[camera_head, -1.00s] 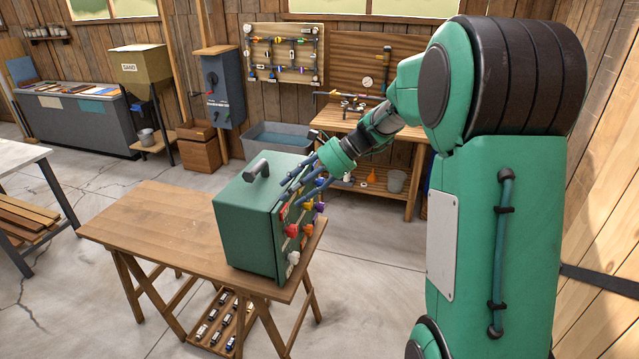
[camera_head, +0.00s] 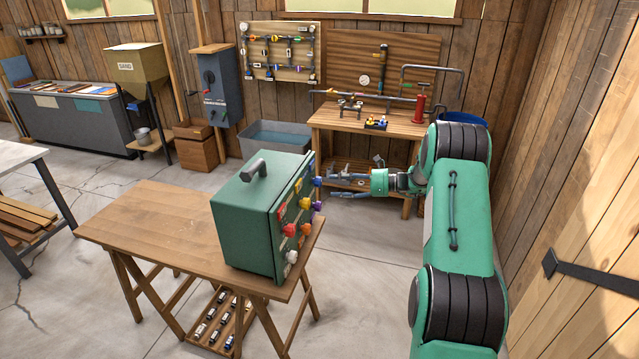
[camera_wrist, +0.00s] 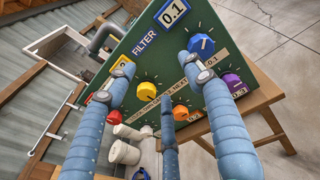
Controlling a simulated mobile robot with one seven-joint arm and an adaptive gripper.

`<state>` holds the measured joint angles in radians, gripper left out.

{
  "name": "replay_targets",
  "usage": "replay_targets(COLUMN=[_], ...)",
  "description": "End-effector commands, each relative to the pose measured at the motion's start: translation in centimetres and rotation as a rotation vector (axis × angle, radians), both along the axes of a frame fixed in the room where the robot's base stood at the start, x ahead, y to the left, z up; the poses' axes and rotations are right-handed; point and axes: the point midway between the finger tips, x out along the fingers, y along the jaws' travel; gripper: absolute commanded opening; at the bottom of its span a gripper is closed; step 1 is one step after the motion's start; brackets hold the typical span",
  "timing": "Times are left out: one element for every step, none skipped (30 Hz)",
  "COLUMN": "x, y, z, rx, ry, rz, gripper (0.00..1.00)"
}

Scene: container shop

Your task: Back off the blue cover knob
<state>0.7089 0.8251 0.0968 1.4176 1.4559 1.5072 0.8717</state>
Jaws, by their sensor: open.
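The blue knob (camera_wrist: 201,46) is a round dial on the sloping front panel of a green box (camera_head: 243,226). It also shows at the panel's upper right edge in the head view (camera_head: 317,182). In the wrist view it carries a pale pointer line. My gripper (camera_head: 331,188) is open and level, right of the panel, its fingers pointing at the blue knob's side. In the wrist view my gripper (camera_wrist: 160,74) has spread fingers, and the right fingertip lies just below the blue knob. I cannot tell whether it touches. Nothing is between the fingers.
Close to the blue knob are a yellow knob (camera_wrist: 146,91), an orange knob (camera_wrist: 181,113) and a purple knob (camera_wrist: 232,83). The box stands on a wooden table (camera_head: 155,222). A workbench (camera_head: 350,125) stands behind my gripper. The floor right of the table is clear.

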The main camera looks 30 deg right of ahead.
Motion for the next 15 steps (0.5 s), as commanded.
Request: replay_targets(x=[0.2,0.3,0.4,0.5,0.5,0.6,0.6,0.6,0.6,0.6,0.6,0.6,0.6,0.6,0.6], y=[-1.5,-2.3,-3.3,-3.9,-4.5,-5.2,-5.7,-6.1,-6.5,-6.8,-7.0,-7.2,-7.3,-7.3,-7.4], z=[-1.2,-1.7,-2.3,-2.7,-3.1,-3.5,-3.8,-4.1,-4.4,-4.5,-4.6,-4.7,-4.8,-4.8,-4.8], rx=[0.036,0.055,0.078,0.095,0.110,0.127,0.138,0.149,0.160,0.166,0.171,0.176,0.179,0.180,0.182], ry=[0.006,0.007,0.008,0.009,0.010,0.011,0.010,0.009,0.011,0.011,0.011,0.011,0.010,0.011,0.011], rz=[-0.024,-0.037,-0.053,-0.064,-0.074,-0.084,-0.092,-0.099,-0.106,-0.110,-0.113,-0.116,-0.118,-0.119,-0.120], gripper=[0.53,0.53,0.53,0.53,0.53,0.53,0.53,0.53,0.53,0.53,0.53,0.53,0.53,0.53,0.53])
